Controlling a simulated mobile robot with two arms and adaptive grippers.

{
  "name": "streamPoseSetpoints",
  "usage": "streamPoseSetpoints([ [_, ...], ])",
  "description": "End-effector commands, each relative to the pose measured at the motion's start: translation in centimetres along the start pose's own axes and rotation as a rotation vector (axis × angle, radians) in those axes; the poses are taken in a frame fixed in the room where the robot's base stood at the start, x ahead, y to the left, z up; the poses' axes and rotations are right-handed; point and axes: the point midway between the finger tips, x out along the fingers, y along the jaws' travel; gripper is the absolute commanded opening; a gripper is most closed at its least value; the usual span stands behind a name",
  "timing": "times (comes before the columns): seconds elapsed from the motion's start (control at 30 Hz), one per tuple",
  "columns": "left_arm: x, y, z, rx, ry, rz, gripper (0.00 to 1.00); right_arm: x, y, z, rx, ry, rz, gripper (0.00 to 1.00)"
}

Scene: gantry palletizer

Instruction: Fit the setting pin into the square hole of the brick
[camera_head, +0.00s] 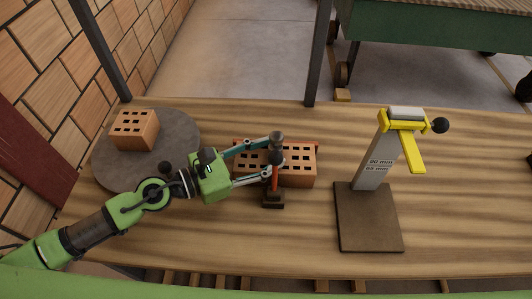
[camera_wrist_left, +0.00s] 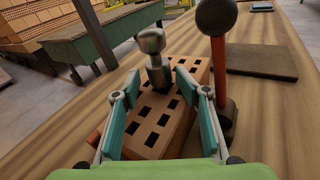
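The orange brick (camera_head: 300,178) with several square holes lies on the bench and fills the middle of the wrist view (camera_wrist_left: 150,138). My left gripper (camera_head: 268,158) is over the brick with its teal fingers spread, open. The pin shows beyond the gap between them. My right gripper is not in view.
A red post with a black ball (camera_wrist_left: 216,17) on a dark base (camera_head: 273,200) stands close to my fingers. A second brick (camera_head: 136,130) sits on a round grey disc (camera_head: 180,136) at left. A yellow-topped gauge stand (camera_head: 370,230) is at right. Bench between is clear.

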Motion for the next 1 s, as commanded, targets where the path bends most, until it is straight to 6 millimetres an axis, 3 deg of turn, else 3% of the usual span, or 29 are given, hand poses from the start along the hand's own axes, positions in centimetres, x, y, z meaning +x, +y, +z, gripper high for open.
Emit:
streamPoseSetpoints([
  [0.07,-0.2,-0.3,-0.7,-0.003,0.012,-0.006,0.41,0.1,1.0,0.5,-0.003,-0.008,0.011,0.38],
  [0.27,-1.5,-0.3,-0.9,-0.008,0.016,-0.006,0.41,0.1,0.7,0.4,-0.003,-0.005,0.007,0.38],
  [0.7,-6.5,-0.2,-0.4,-0.005,0.007,-0.002,0.41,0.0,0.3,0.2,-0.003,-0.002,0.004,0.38],
  [1.0,-8.0,-0.1,-0.1,0.000,0.002,-0.001,0.41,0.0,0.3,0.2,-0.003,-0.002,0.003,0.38],
])
